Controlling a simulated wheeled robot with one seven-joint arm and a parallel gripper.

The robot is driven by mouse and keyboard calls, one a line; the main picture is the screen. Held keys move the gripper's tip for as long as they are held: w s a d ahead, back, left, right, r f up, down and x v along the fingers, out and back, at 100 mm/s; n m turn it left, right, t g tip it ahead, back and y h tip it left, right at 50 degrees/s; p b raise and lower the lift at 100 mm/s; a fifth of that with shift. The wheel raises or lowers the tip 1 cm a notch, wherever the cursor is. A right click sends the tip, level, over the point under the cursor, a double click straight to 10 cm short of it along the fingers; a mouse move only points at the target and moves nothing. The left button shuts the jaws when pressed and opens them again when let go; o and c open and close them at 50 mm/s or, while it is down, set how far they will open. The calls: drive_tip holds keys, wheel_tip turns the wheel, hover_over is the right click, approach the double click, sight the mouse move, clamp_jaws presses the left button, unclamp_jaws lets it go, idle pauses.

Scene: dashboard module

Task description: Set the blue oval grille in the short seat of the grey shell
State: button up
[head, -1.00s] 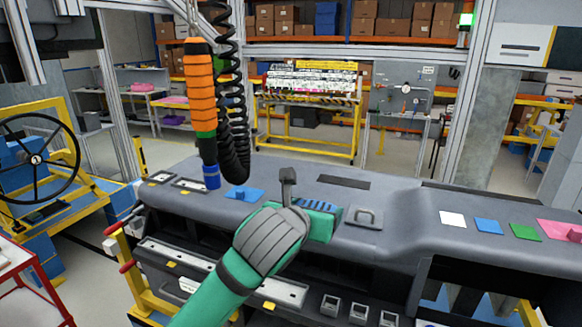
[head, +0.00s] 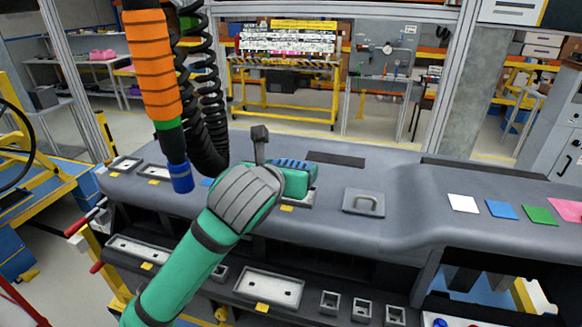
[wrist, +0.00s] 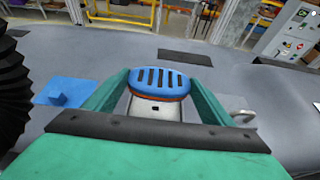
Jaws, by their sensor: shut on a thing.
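The blue oval grille (wrist: 160,82) has dark slots and an orange-red band above a pale body. It lies between the green fingers of my gripper (wrist: 158,98) in the wrist view, and my gripper is shut on it. A pale seat (head: 300,200) with a yellow tag shows partly beneath the gripper. Its length is hidden. Two more small pale seats (head: 125,164) lie at the shell's left end.
An orange tool (head: 152,65) and black coiled hose hang left of my arm. A grey handled plate (head: 363,202) lies to the right, with coloured squares (head: 501,209) beyond. A blue knobbed piece (wrist: 65,91) lies left in the wrist view. Long pale trays (head: 268,289) sit below.

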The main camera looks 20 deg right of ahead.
drive_tip(key=shift+d+f, duration=0.1)
drive_tip(key=shift+f, duration=2.85)
drive_tip(key=shift+f, duration=0.1)
drive_tip(key=o, duration=1.1)
drive_tip(key=shift+d, duration=0.1)
drive_tip(key=shift+f, duration=0.1)
drive_tip(key=shift+s, duration=0.15)
